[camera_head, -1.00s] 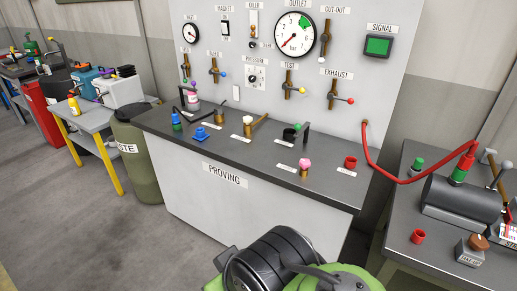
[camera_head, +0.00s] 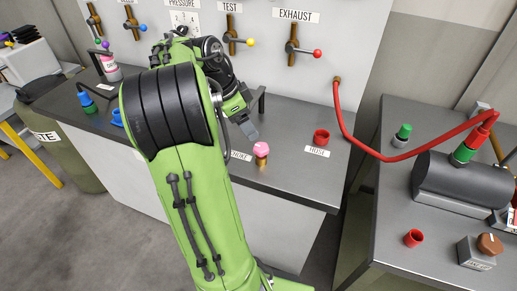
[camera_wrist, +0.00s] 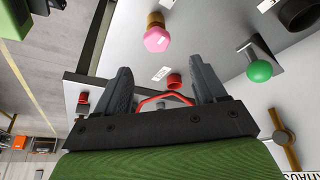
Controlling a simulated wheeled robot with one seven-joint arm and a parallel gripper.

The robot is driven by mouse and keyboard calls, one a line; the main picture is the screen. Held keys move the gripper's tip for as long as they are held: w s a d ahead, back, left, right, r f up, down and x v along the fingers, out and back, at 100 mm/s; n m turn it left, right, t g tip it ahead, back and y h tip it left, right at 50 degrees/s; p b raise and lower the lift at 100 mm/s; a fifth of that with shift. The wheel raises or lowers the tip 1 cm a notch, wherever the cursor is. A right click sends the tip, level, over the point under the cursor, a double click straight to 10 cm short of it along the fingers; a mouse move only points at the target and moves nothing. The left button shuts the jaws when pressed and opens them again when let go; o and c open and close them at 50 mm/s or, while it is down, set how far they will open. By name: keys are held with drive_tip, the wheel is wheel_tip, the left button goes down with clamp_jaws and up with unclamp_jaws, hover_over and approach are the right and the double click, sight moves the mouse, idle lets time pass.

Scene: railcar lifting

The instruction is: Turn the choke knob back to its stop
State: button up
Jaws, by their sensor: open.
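The knob appears apart from both fingers. Any mark of its turn is too small to read.
A red cup (camera_head: 321,137) sits right of the knob. A green ball lever (camera_wrist: 259,70) and a black cup (camera_wrist: 300,14) are near my gripper. A red hose (camera_head: 383,155) hangs from the panel to the side table's cylinder (camera_head: 462,182).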

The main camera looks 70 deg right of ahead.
sight(261, 147)
drive_tip(key=b+x, duration=0.1)
drive_tip(key=x, duration=0.3)
drive_tip(key=b+x, duration=0.2)
drive_tip(key=x, duration=0.3)
drive_tip(key=shift+s+a+f, duration=0.15)
drive_tip(key=shift+s+f, duration=0.05)
drive_tip(key=shift+f, duration=0.1)
drive_tip(key=c, duration=1)
drive_tip(key=shift+n, duration=0.3)
